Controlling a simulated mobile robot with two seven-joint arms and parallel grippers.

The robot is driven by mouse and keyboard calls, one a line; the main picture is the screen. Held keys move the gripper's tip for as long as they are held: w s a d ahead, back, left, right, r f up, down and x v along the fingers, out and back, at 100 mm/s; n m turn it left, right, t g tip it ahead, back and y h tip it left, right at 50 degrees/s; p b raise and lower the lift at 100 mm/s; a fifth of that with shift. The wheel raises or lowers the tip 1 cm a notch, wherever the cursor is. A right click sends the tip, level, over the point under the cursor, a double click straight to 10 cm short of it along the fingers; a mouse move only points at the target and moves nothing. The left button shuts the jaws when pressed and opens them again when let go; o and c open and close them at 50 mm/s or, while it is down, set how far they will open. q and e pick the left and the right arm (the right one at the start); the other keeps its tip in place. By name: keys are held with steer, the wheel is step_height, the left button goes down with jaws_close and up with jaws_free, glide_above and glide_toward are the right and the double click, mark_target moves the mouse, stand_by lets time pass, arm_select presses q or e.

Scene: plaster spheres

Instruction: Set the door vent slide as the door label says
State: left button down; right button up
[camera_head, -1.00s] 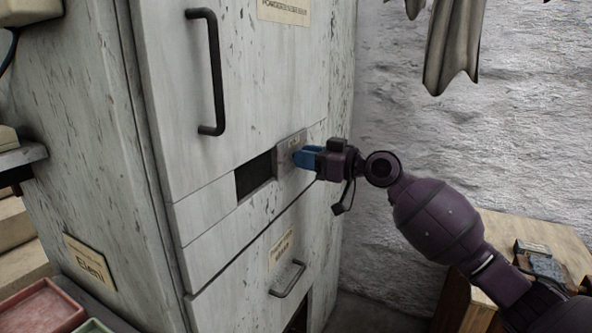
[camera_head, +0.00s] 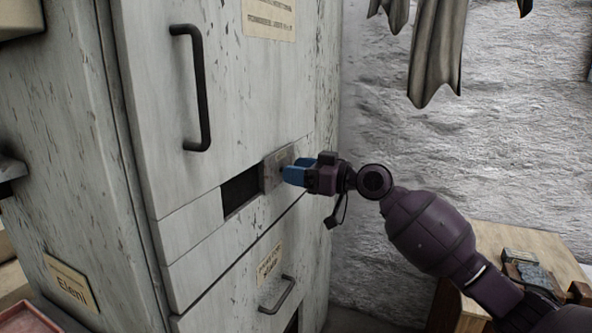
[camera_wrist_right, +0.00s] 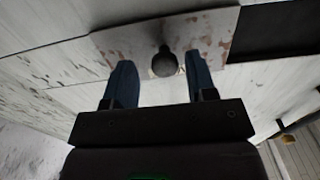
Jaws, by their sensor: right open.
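The vent slide (camera_head: 274,172) is a worn metal plate on the pale cabinet door (camera_head: 170,110). It covers the right part of the vent; the left part shows as a dark opening (camera_head: 240,191). In the right wrist view the slide plate (camera_wrist_right: 118,42) carries a dark round knob (camera_wrist_right: 165,63). My right gripper (camera_head: 290,172) is open at the slide, its blue fingers on either side of the knob, with gaps visible. The door label (camera_head: 269,17) is cut off at the top and its text is too small to read. My left gripper is not in view.
A black bar handle (camera_head: 203,90) is above the vent. A lower panel has a small label (camera_head: 270,263) and a handle (camera_head: 278,296). A plate reading "Eleni" (camera_head: 70,287) is on the cabinet side. A wooden table (camera_head: 500,240) stands at right, grey cloth (camera_head: 437,55) hangs above.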

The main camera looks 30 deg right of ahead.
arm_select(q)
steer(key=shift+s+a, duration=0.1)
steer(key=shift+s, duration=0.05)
arm_select(e)
steer(key=v, duration=1)
steer(key=shift+s, duration=0.1)
steer(key=s+a+f+m+h+p, duration=0.1)
steer(key=s+f+h+p, duration=0.1)
steer(key=s+f, duration=0.45)
steer(key=s+f+m+g+h+p, duration=0.1)
steer(key=s+f+m+h+p, duration=0.15)
steer(key=f, duration=0.65)
steer(key=s+a+f+m+h+p, duration=0.1)
steer(key=s+f+h, duration=0.1)
steer(key=s+f, duration=0.45)
arm_select(q)
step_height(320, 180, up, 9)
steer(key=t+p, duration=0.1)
steer(key=p, duration=0.4)
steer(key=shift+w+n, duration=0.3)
arm_select(e)
steer(key=s+a+f+m+g+h, duration=0.1)
steer(key=s+a+f, duration=0.3)
steer(key=s, duration=0.7)
steer(key=s+a+f+m+g+h, duration=0.1)
steer(key=s+a+f+h, duration=0.2)
steer(key=s+f, duration=0.4)
steer(key=s+a, duration=0.1)
steer(key=s, duration=0.3)
